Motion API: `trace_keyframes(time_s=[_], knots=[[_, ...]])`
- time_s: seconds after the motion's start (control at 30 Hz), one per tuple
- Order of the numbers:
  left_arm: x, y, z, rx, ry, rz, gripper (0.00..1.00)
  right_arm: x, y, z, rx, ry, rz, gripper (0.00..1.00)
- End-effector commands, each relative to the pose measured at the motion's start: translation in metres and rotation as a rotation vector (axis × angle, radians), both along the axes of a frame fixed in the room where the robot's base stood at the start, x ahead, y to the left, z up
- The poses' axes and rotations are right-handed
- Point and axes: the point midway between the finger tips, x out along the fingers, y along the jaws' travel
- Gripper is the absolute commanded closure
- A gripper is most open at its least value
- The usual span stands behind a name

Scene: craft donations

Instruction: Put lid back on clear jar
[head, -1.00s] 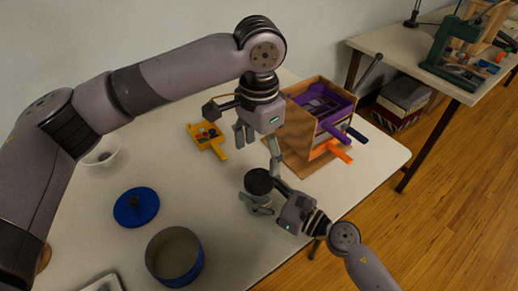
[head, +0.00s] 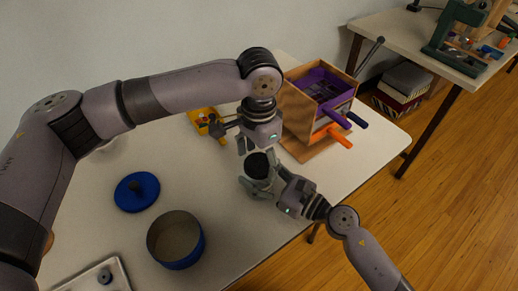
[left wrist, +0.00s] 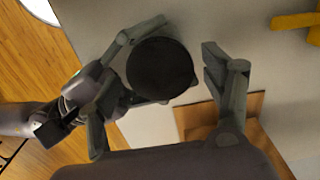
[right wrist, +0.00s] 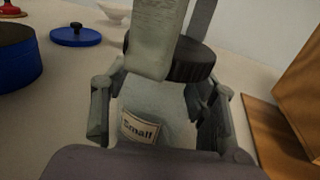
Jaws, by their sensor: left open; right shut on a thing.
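The clear jar (right wrist: 150,100) with a label reading "Small" stands upright between the fingers of my right gripper (head: 262,184), which is shut on it. The round black lid (head: 258,165) lies over the jar's mouth; it also shows in the left wrist view (left wrist: 160,68) and the right wrist view (right wrist: 196,62). I cannot tell whether it is fully seated. My left gripper (head: 256,151) is open, pointing down just above the lid, with its fingers to either side. In the right wrist view one left finger hides part of the lid.
A wooden box with purple and orange handles (head: 312,112) stands close to the right. A blue lid (head: 136,192) and an open blue-sided tin (head: 203,243) stand at left. The table between tin and jar is clear.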

Motion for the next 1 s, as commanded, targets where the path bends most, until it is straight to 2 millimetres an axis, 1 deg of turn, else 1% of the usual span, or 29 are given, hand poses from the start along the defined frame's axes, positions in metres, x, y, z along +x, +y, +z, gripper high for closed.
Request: trace_keyframes(time_s=[0.27,0.3,1.0], knots=[[0.0002,0.0001,-0.0018,0.000,0.000,0.000,0.26,0.0000,0.0000,-0.0003,0.000,0.000,0.000,1.00],[0.0002,0.0001,-0.0018,0.000,0.000,0.000,0.28,0.0000,0.0000,-0.0003,0.000,0.000,0.000,1.00],[0.0002,0.0000,-0.0016,0.000,0.000,0.000,0.74,-0.0001,-0.0001,-0.0003,0.000,0.000,0.000,1.00]])
